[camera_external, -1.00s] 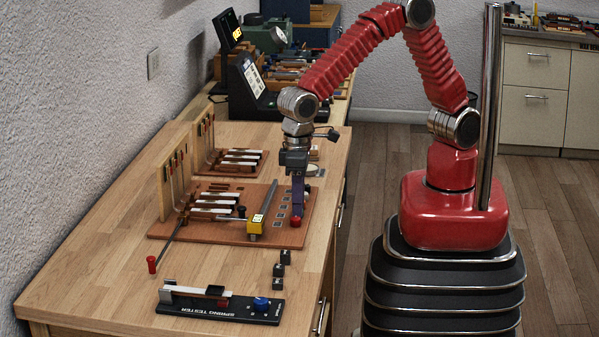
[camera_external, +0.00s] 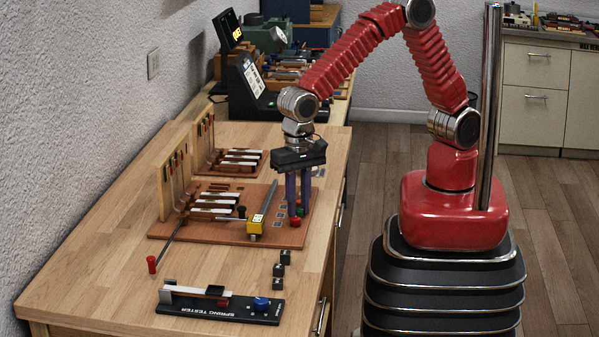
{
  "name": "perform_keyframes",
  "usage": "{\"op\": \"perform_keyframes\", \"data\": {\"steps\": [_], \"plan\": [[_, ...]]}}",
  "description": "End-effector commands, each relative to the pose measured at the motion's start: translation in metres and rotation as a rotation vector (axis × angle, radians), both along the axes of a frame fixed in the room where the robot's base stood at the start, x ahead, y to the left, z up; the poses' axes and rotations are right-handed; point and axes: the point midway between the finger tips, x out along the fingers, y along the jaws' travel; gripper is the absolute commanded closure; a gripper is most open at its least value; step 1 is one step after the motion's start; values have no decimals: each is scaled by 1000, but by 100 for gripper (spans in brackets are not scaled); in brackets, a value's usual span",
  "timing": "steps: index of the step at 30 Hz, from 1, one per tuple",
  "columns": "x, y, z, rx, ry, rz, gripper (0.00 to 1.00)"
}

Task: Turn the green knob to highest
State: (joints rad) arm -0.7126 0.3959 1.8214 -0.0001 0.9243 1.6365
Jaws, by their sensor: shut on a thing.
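The green knob (camera_external: 301,211) shows as a small patch between the lower ends of my two fingers, at the right side of the brown board. My gripper (camera_external: 298,214) points straight down and is shut on the green knob. Its two blue-purple fingers stand side by side in this view, one on each side of the knob. Red shows at the lower end of the nearer finger; I cannot tell if it is a fingertip or a separate part. The knob's pointer and scale are too small or hidden to read.
A yellow block (camera_external: 255,223) with a grey rod stands just left of my gripper on the brown board (camera_external: 228,237). Small black blocks (camera_external: 282,263) and a spring tester (camera_external: 221,309) with a blue knob lie nearer. Bare bench lies at the left front.

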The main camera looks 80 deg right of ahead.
Motion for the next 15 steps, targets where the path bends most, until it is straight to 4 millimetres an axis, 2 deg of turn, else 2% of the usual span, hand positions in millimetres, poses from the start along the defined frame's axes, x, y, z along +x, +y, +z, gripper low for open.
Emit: {"op": "perform_keyframes", "data": {"steps": [15], "plan": [[0, 0, -1, 0, 0, -489, 100]]}}
